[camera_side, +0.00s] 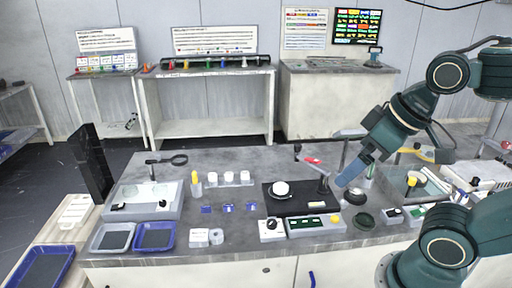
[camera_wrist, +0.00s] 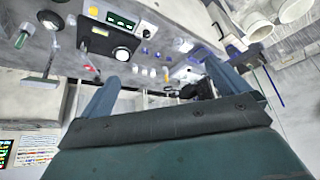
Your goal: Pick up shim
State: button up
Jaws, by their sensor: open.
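My gripper (camera_side: 345,179) hangs above the right part of the grey bench, its blue fingers pointing down and left. In the wrist view, my gripper (camera_wrist: 160,72) shows its two fingers wide apart with nothing between them. I cannot tell for sure which object is the shim. The black polishing unit (camera_side: 286,205) with a white round piece (camera_side: 281,189) stands left of my gripper; the unit also shows in the wrist view (camera_wrist: 97,40).
White cups (camera_side: 229,178) and a yellow-topped bottle (camera_side: 196,186) stand behind the blue pieces. A stand (camera_side: 323,183) rises close to my gripper. A dark round dish (camera_side: 364,221) lies below it.

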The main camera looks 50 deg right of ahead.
jog(key=shift+c, duration=0.2)
jog(key=c, duration=1.3)
jog(key=shift+w, duration=0.1)
